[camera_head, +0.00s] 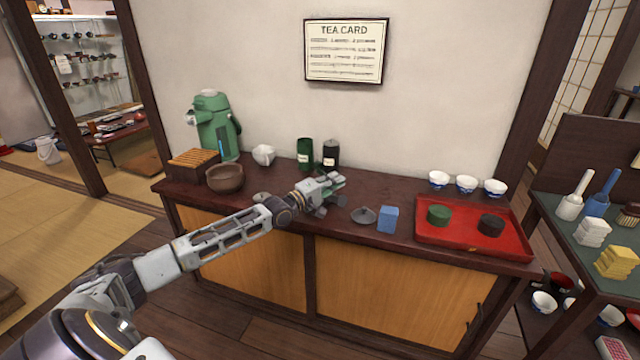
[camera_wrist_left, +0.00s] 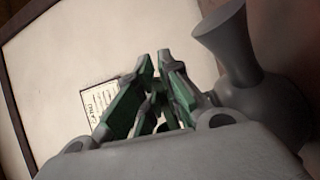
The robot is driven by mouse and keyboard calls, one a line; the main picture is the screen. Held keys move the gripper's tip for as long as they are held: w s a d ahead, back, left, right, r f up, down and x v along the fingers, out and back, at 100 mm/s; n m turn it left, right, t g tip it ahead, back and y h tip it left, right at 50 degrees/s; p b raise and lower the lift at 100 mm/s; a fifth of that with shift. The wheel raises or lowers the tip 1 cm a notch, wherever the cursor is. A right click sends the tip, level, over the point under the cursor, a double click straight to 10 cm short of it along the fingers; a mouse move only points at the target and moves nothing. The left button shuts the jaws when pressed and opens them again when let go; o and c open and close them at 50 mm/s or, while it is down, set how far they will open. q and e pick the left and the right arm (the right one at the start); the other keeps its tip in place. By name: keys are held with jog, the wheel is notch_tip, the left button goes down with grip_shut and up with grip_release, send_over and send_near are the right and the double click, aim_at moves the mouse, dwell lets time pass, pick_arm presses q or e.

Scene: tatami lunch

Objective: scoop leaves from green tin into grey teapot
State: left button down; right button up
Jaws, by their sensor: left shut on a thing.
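The green tin (camera_head: 304,154) stands upright at the back of the counter, left of a black tin (camera_head: 330,154). My left gripper (camera_head: 338,183) is in front of the tins, above the counter. Its green fingers (camera_wrist_left: 155,75) are closed in the left wrist view; what they hold is hidden or too small to make out. A grey flared form, which looks like the grey teapot (camera_wrist_left: 237,75), is close beside the fingers in that view. In the head view my left arm mostly hides it. A grey lid (camera_head: 363,215) lies on the counter. No leaves can be made out.
The red tray (camera_head: 465,245) holds a green lid (camera_head: 438,215) and a black lid (camera_head: 490,225). White-and-blue cups (camera_head: 466,184) are behind it. A brown bowl (camera_head: 225,178) and green flask (camera_head: 214,125) stand left.

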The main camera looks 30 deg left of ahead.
pick_arm(q)
jog(key=shift+r+m, duration=0.15)
jog(key=shift+m, duration=0.55)
pick_arm(e)
jog(key=shift+f, duration=0.15)
pick_arm(q)
jog(key=shift+m, duration=0.4)
pick_arm(e)
jog(key=shift+f, duration=0.25)
pick_arm(q)
jog(key=shift+a, duration=0.1)
pick_arm(e)
jog(key=shift+r, duration=0.1)
pick_arm(q)
jog(key=shift+f+m, duration=0.25)
jog(key=shift+m, duration=0.05)
pick_arm(e)
jog(key=shift+w+r, duration=0.1)
jog(key=shift+r, duration=0.3)
pick_arm(q)
jog(key=shift+f+m, duration=0.2)
jog(key=shift+m, duration=0.1)
pick_arm(e)
jog(key=shift+f, duration=0.1)
pick_arm(q)
jog(key=shift+a+m, duration=0.15)
jog(key=shift+m, duration=0.15)
pick_arm(e)
jog(key=shift+r, duration=0.2)
